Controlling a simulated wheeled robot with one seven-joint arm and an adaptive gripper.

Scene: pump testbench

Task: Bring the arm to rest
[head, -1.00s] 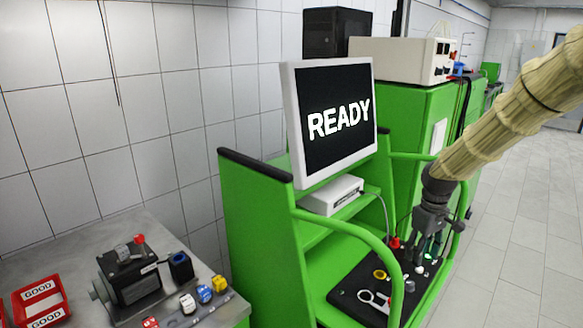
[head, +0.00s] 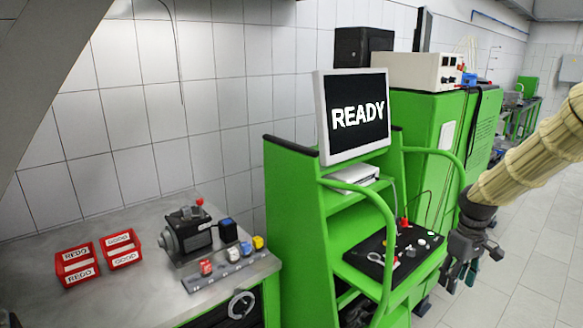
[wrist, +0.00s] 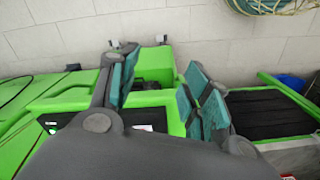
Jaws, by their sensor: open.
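My gripper (head: 461,274) hangs at the end of my beige-sleeved arm at the right of the head view. It is to the right of the green testbench (head: 292,215), clear of its black panel, with the floor behind it. In the wrist view my gripper (wrist: 155,95) shows its teal-padded fingers spread apart with nothing between them. Green bench surfaces lie beyond the fingers.
The monitor (head: 352,115) on the testbench reads READY. The black panel (head: 375,257) holds small parts and a red probe. Tiled floor (head: 545,270) at right is clear.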

